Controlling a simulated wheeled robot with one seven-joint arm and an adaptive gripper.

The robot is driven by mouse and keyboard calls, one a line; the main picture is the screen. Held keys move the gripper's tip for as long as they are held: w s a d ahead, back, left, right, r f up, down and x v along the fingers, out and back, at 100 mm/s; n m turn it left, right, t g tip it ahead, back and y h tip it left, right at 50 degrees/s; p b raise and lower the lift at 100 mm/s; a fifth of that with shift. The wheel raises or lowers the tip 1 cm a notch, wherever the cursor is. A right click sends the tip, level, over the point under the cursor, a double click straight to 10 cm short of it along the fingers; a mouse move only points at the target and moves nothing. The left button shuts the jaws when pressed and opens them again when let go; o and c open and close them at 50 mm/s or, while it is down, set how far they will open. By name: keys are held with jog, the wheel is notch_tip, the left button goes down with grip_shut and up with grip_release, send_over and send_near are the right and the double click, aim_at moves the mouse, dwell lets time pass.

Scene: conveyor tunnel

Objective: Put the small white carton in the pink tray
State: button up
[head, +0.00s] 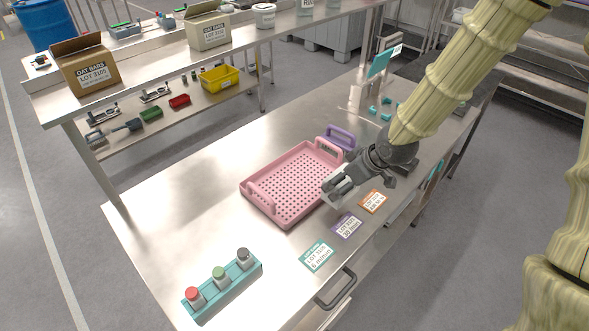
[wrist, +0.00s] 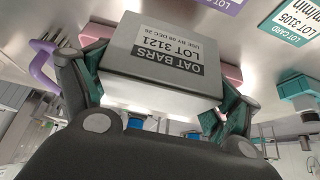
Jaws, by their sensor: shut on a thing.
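My gripper (head: 340,186) is shut on the small white carton (wrist: 165,55), whose label reads OAT BARS LOT 3121. The carton sits between the two fingers in the wrist view. In the head view only a pale part of it (head: 329,196) shows beside the fingers. The pink tray (head: 270,207) lies on the metal table, with a perforated floor and raised end handles. It looks empty where I can see it. My gripper is at its right side; the exact height is hard to tell. Pink parts of the tray (wrist: 233,71) show behind the carton in the wrist view.
A purple tray (head: 341,137) stands behind the pink one. Teal (head: 317,257), purple (head: 347,226) and orange (head: 373,201) lot cards lie along the front edge. A teal button box (head: 222,286) is at the near left. The table left of the pink tray is clear.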

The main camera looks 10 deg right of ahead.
jog(key=w+a+p, duration=0.1)
jog(key=w+a, duration=0.2)
jog(key=w+a+p, duration=0.2)
jog(key=w+a, duration=0.1)
jog(key=w, duration=0.1)
jog(key=w+a+f+p, duration=0.1)
jog(key=w+a+p, duration=0.1)
jog(key=w+a, duration=0.1)
jog(key=shift+w+a+f, duration=0.1)
jog(key=shift+w+a, duration=0.3)
jog(key=shift+w, duration=0.25)
jog(key=shift+f+p, duration=1)
jog(key=shift+f, duration=0.8)
jog(key=shift+f, duration=0.15)
jog(key=o, duration=1.2)
jog(key=shift+r, duration=0.2)
jog(key=shift+s+d+r+b, duration=0.2)
jog(key=shift+r+b, duration=0.15)
jog(key=shift+r, duration=0.25)
jog(key=b+v, duration=0.2)
jog(key=v, duration=0.8)
jog(key=shift+s+r+b, duration=0.2)
jog(key=shift+r+b, duration=0.05)
jog(key=shift+b, duration=0.05)
